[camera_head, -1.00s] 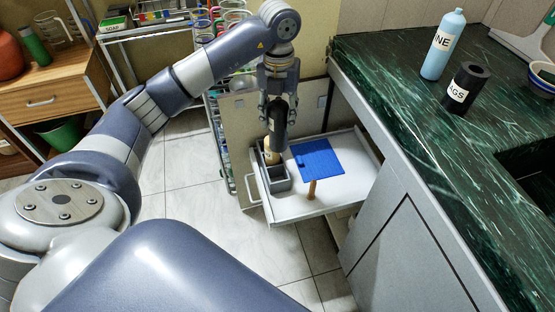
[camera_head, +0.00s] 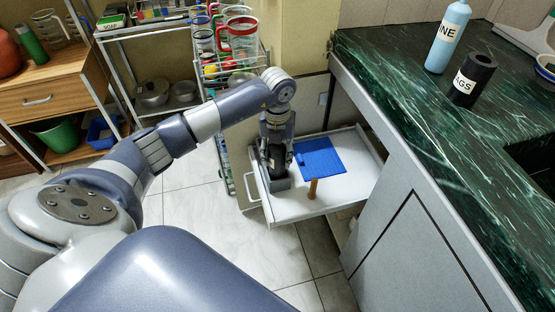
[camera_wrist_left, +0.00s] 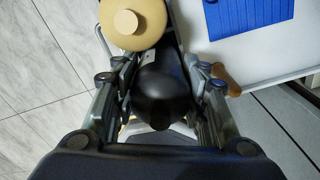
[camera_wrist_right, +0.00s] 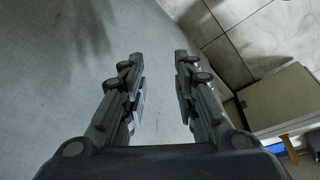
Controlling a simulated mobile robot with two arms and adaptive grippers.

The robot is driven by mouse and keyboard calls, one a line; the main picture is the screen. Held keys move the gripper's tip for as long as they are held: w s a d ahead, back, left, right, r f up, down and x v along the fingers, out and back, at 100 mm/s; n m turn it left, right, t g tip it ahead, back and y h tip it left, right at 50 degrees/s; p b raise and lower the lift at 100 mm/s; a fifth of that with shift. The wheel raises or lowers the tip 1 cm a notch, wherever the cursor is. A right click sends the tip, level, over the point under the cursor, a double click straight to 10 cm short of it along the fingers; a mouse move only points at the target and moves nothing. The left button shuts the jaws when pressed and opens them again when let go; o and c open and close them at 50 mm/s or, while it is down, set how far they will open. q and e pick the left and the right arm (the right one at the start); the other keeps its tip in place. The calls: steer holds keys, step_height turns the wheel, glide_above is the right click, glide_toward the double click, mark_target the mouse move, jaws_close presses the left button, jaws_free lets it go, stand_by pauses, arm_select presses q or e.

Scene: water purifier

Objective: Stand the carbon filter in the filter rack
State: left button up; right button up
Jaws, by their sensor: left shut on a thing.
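The carbon filter (camera_head: 276,166) is a dark, rounded cylinder, held about upright. My left gripper (camera_head: 277,151) is shut on it, with one finger on each side. The left wrist view shows the filter's black top (camera_wrist_left: 162,95) between the fingers (camera_wrist_left: 160,88). My right gripper (camera_wrist_right: 160,75) is open and empty.
The green counter (camera_head: 410,100) at right holds a blue bottle (camera_head: 447,38) and a black canister (camera_head: 470,80). A wire shelf (camera_head: 222,140) stands at left.

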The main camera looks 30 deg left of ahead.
arm_select(q)
steer(key=shift+f, duration=0.85)
arm_select(e)
steer(key=shift+s+r, duration=0.2)
steer(key=shift+r, duration=0.25)
arm_select(q)
steer(key=shift+f, duration=0.2)
steer(key=o, duration=1.2)
steer(key=shift+c, duration=0.2)
steer(key=shift+w+r, duration=0.1)
steer(key=shift+r, duration=0.55)
step_height(320, 180, up, 11)
steer(key=shift+r+p, duration=0.1)
steer(key=shift+p, duration=1.05)
arm_select(e)
steer(key=s+x, duration=0.1)
steer(key=x, duration=0.7)
steer(key=shift+g, duration=0.3)
steer(key=shift+a+f, duration=0.1)
steer(key=shift+f, duration=0.1)
